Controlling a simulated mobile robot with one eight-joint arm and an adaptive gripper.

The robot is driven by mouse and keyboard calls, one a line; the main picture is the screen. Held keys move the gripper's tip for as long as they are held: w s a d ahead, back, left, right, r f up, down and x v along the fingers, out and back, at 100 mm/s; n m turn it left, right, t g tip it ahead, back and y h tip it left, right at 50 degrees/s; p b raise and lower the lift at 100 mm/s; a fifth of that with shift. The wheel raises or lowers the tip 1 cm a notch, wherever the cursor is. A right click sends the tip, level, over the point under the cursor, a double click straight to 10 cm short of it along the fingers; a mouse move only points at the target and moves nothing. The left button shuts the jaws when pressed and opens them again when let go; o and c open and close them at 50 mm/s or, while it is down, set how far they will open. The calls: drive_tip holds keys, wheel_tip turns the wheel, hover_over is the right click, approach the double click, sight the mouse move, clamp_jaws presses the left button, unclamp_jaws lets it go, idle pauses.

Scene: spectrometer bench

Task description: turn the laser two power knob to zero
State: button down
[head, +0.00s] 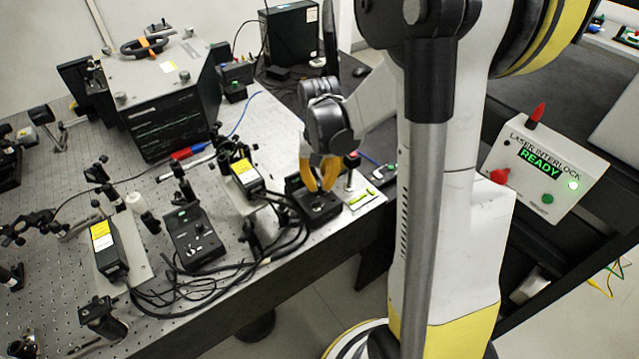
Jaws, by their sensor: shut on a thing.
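My gripper (319,185), with yellow fingers, reaches down onto the black control box (324,213) near the right front of the optical bench. Its fingers are closed around the box's knob, which they mostly hide, so I cannot read its setting. A second black control box (194,240) with small knobs and a green display sits further left, apart from my gripper. No readable label shows which box belongs to laser two. A laser head with a yellow label (246,173) stands just left of the gripped box, and another laser head (108,250) stands at the left.
Black cables (205,285) loop along the bench front between the boxes. A small post with a red top (350,160) stands close right of my gripper. A large dark instrument (165,115) stands behind. The laser interlock box (548,167) at right reads READY.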

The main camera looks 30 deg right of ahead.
sight(320, 184)
drive_tip(key=shift+n, duration=1.6)
drive_tip(key=c, duration=1.4)
unclamp_jaws()
wheel_tip(320, 184, up, 12)
drive_tip(key=shift+r, duration=0.1)
